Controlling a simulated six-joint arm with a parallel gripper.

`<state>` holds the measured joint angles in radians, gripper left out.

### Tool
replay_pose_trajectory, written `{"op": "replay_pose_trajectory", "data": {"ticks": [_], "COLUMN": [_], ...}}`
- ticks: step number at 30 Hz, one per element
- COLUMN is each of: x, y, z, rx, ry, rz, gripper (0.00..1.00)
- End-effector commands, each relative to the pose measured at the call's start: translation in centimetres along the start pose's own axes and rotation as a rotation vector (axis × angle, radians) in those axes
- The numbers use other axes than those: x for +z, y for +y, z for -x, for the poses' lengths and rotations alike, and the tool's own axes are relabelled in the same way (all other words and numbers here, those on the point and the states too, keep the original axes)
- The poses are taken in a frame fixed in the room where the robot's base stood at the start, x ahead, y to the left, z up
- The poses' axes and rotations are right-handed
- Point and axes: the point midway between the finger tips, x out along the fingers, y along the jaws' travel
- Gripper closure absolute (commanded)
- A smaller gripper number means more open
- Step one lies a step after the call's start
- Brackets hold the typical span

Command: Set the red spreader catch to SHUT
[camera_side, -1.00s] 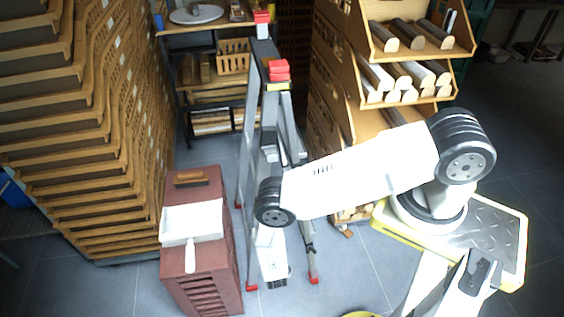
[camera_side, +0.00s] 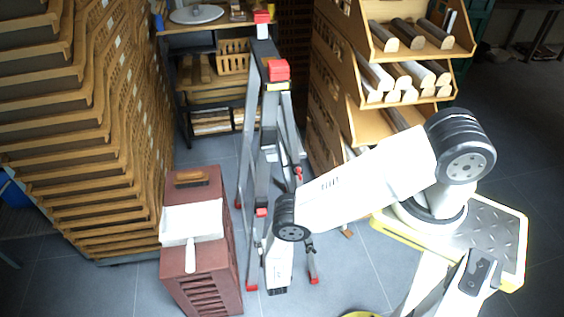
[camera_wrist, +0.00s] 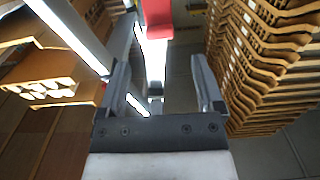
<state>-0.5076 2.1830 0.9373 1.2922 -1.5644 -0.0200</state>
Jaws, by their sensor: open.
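A grey stepladder (camera_side: 250,130) stands upright on the floor with its legs spread. Small red parts show on its frame, one on the right side (camera_side: 299,173) and one lower on the near side (camera_side: 261,212); I cannot tell which is the spreader catch, or how it is set. My gripper (camera_wrist: 162,90) is open in the wrist view, with nothing seen held between its fingers. A red part (camera_wrist: 157,18) of the ladder shows beyond the fingertips. In the side view my arm passes in front of the ladder's lower right, and I cannot make out the fingers there.
Stacked slatted crates (camera_side: 110,150) stand on the left. A dark red louvred box (camera_side: 205,285) with a white tray (camera_side: 192,222) stands left of the ladder. A wooden rack (camera_side: 365,100) of rolls stands on the right. Shelves (camera_side: 215,85) are behind. Floor is clear in front.

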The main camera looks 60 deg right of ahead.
Motion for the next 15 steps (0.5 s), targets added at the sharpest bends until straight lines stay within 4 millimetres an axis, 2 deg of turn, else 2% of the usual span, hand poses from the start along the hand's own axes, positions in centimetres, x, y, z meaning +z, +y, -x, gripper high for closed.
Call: {"op": "replay_pose_trajectory", "data": {"ticks": [8,15], "x": [0.0,0.0], "y": [0.0,0.1], "z": [-0.3,-1.7], "rx": [0.002,0.004], "ry": [0.001,0.000], "rz": [0.000,0.000], "gripper": [0.15,0.15]}}
